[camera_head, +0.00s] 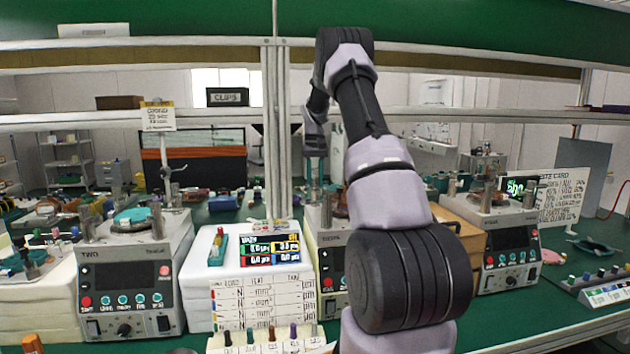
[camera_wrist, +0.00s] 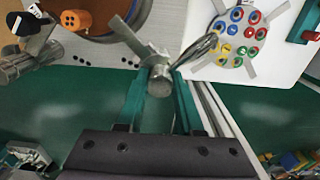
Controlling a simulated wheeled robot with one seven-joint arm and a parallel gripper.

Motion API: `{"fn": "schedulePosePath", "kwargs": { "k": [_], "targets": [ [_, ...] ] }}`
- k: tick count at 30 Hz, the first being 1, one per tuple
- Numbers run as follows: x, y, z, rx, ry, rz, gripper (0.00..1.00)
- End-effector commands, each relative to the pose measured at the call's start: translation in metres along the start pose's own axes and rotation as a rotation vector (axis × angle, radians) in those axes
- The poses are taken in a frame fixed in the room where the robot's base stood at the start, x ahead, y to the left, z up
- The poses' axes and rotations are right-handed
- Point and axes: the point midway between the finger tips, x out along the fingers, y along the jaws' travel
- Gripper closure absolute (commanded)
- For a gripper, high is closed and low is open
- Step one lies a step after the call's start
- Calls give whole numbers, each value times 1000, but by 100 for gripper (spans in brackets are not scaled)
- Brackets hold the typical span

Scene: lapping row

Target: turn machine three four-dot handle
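Machine three (camera_head: 332,240) stands behind my arm in the head view, with much of its front and label hidden. In the wrist view an orange handle end (camera_wrist: 76,19) with dark dots, apparently four, is at upper left beside a round plate. My gripper (camera_wrist: 160,76) is away from it, to the lower right. Its two teal fingers stand apart, with a metal cylinder (camera_wrist: 159,84) on a crossed bar between their tips. Whether they press on it is unclear. In the head view my gripper (camera_head: 315,172) points down above machine three.
Small black dots (camera_wrist: 82,60) mark the machine's edge. A white tray (camera_wrist: 205,68) with a disc of coloured rings is at upper right. Machine two (camera_head: 125,280) stands left and another machine (camera_head: 508,250) right. A white chart (camera_head: 262,298) stands between. Posts and a shelf rail rise behind.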

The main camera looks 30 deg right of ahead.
Motion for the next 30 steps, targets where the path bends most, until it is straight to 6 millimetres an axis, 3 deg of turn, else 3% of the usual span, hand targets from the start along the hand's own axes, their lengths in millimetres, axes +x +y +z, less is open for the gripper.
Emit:
{"fn": "schedulePosePath", "kwargs": {
  "k": [1, 2, 30],
  "targets": [
    [0, 0, 0, 0, 0, 1, 91],
    [0, 0, 0, 0, 0, 1, 100],
    [-1, 0, 0, 0, 1, 1, 100]
  ]
}}
